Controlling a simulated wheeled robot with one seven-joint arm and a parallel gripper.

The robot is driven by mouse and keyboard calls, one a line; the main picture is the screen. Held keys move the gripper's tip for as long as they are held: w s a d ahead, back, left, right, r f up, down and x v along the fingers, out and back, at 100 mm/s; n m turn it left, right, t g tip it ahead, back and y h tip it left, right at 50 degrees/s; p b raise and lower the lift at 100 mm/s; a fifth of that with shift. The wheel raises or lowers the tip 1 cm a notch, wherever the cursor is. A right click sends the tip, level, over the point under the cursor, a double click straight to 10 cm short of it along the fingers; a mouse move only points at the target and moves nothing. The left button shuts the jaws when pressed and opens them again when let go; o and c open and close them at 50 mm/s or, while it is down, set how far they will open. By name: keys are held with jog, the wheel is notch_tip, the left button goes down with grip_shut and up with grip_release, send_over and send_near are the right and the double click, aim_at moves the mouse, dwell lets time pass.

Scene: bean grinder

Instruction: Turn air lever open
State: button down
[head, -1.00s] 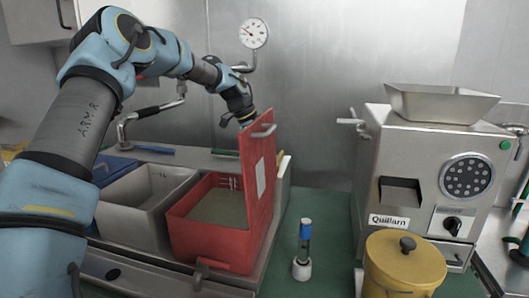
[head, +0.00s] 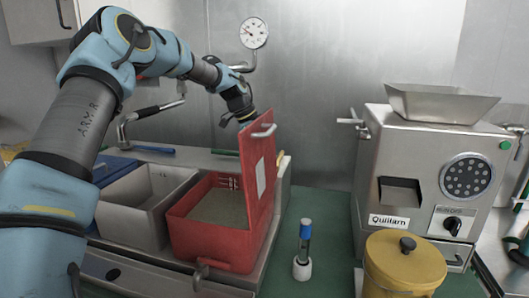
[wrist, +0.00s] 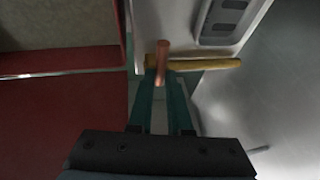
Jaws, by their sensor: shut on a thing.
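The air lever is a yellow bar (wrist: 208,64) lying crosswise in the wrist view, with a copper-coloured peg (wrist: 163,62) near its left end. My gripper (wrist: 161,77) has teal fingers on either side of the peg, at the left end of the bar, and is shut on the lever there. In the head view my gripper is hidden behind the raised red lid (head: 259,175). A small yellow piece (head: 281,160) shows just right of that lid and looks like part of the lever.
A gauge (head: 254,34) is on the back wall.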

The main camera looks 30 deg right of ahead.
jog(key=shift+s+a+f+n+t+b, duration=0.1)
jog(key=shift+s+f+n+t+b, duration=0.1)
jog(key=shift+n+b, duration=0.3)
jog(key=shift+s+f+n+t+b, duration=0.1)
jog(key=shift+n+t+b, duration=0.15)
jog(key=shift+b, duration=0.45)
jog(key=shift+s+a+r+n+t+b, duration=0.15)
jog(key=shift+n+t+b, duration=0.25)
jog(key=shift+n, duration=0.4)
jog(key=shift+s+r+n+t+b, duration=0.15)
jog(key=shift+n+b, duration=0.3)
jog(key=shift+n, duration=0.3)
jog(key=shift+w, duration=0.1)
jog(key=c, duration=0.8)
grip_release()
jog(key=shift+c, duration=0.2)
jog(key=b+v, duration=0.2)
jog(key=v, duration=0.8)
jog(key=shift+a+r, duration=0.2)
jog(key=shift+r, duration=0.15)
jog(key=shift+c, duration=0.3)
